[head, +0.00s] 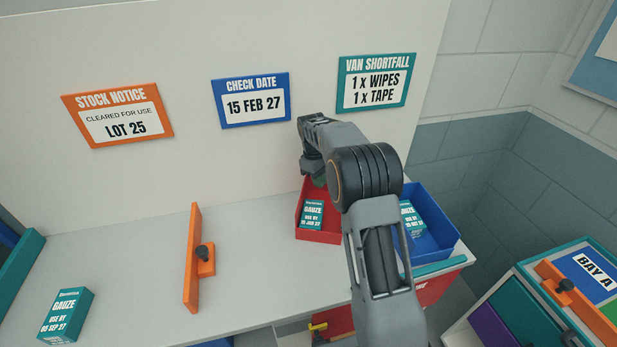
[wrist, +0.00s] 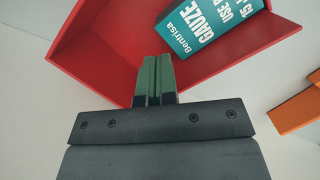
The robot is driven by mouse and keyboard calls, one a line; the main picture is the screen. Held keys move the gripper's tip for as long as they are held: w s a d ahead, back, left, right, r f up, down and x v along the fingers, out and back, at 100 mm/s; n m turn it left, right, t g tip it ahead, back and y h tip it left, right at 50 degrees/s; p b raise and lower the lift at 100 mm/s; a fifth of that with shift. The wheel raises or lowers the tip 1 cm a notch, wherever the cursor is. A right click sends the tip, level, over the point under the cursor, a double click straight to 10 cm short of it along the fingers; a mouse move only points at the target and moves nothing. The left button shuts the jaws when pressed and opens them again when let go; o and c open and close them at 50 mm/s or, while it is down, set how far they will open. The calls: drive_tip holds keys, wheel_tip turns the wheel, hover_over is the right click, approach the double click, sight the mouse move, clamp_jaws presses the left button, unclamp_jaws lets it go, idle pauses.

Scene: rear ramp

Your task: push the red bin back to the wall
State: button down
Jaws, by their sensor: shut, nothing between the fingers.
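The red bin (head: 318,237) stands on the grey counter (head: 150,270) near the white wall (head: 200,50); my arm hides its back right part. A teal and white gauze box (head: 312,214) is inside it. In the wrist view the red bin (wrist: 105,50) fills the top, with the gauze box (wrist: 205,25) in it. My gripper (head: 319,181) is at the bin's back part in the head view. Its green fingertips (wrist: 158,62) are shut together and empty, overlapping the bin in the wrist view. I cannot tell whether they touch it.
A blue bin (head: 440,240) with a box stands close right of the red one. An orange divider (head: 193,258) stands upright on the counter to the left. Another gauze box (head: 66,315) is at the front left. The counter between divider and red bin is clear.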

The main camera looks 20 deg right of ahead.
drive_tip(key=shift+w+a, duration=0.7)
drive_tip(key=shift+w, duration=0.3)
drive_tip(key=shift+w+a, duration=0.7)
drive_tip(key=shift+w, duration=0.25)
drive_tip(key=c, duration=1.6)
unclamp_jaws()
drive_tip(key=shift+d+r, duration=0.15)
drive_tip(key=shift+d, duration=0.15)
drive_tip(key=o, duration=0.3)
drive_tip(key=d+r+b, duration=0.1)
drive_tip(key=d+r, duration=0.1)
drive_tip(key=shift+s+d+r+m+t, duration=0.15)
drive_tip(key=shift+d+r+m+t, duration=0.15)
drive_tip(key=shift+d+m, duration=0.1)
drive_tip(key=shift+o, duration=0.4)
drive_tip(key=s+d+r+m+b, duration=0.1)
drive_tip(key=s+d+r+m, duration=0.1)
drive_tip(key=s+d+r, duration=0.1)
drive_tip(key=shift+d+r+t, duration=0.4)
drive_tip(key=shift+d+r, duration=0.35)
drive_tip(key=shift+r, duration=0.15)
drive_tip(key=s+d+r+m+y+b, duration=0.1)
drive_tip(key=s+d+r+m, duration=0.1)
drive_tip(key=s+m, duration=0.3)
drive_tip(key=m, duration=0.4)
drive_tip(key=shift+s+r, duration=0.25)
drive_tip(key=shift+s, duration=0.15)
